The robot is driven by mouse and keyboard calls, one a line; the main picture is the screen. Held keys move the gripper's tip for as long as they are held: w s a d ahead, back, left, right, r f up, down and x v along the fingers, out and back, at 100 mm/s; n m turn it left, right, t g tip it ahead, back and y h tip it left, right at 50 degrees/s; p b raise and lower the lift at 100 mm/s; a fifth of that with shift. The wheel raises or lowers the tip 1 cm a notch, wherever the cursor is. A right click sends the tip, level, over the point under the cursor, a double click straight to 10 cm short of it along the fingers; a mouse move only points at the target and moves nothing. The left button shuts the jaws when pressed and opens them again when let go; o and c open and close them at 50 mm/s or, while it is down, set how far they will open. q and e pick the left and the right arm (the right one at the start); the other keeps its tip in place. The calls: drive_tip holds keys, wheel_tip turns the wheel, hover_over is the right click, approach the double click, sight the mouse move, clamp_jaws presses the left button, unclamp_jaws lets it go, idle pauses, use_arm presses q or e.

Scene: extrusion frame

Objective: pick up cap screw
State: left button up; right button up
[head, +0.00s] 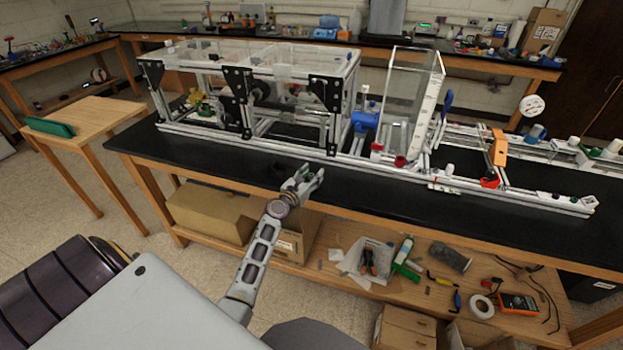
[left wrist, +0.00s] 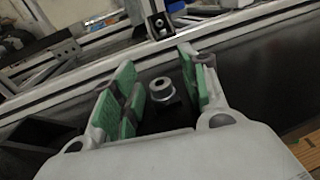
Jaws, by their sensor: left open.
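The cap screw (left wrist: 162,88) shows in the left wrist view as a small silver cylinder with a hole in its top. It stands upright on the black bench top, between the two green-padded fingers of my left gripper (left wrist: 160,90). The fingers are open and apart from it on both sides. In the head view my left gripper (head: 309,177) is over the front edge of the bench, just in front of the extrusion frame. The cap screw cannot be made out there. My right gripper is in neither view.
The black bench top (head: 420,205) carries the long extrusion frame (head: 250,143) behind my left gripper. A dark open box (left wrist: 38,135) lies left of the fingers in the left wrist view. The lower shelf holds cardboard boxes and tools. A small wooden table (head: 90,112) stands at left.

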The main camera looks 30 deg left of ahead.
sight(312, 175)
use_arm(q)
drive_tip(key=shift+c, duration=0.3)
drive_tip(key=c, duration=0.7)
drive_tip(key=shift+r, duration=0.2)
drive_tip(key=shift+r+p, duration=0.6)
drive_tip(key=shift+r, duration=0.25)
drive_tip(key=shift+r+p, duration=1.5)
drive_tip(key=shift+r, duration=2.5)
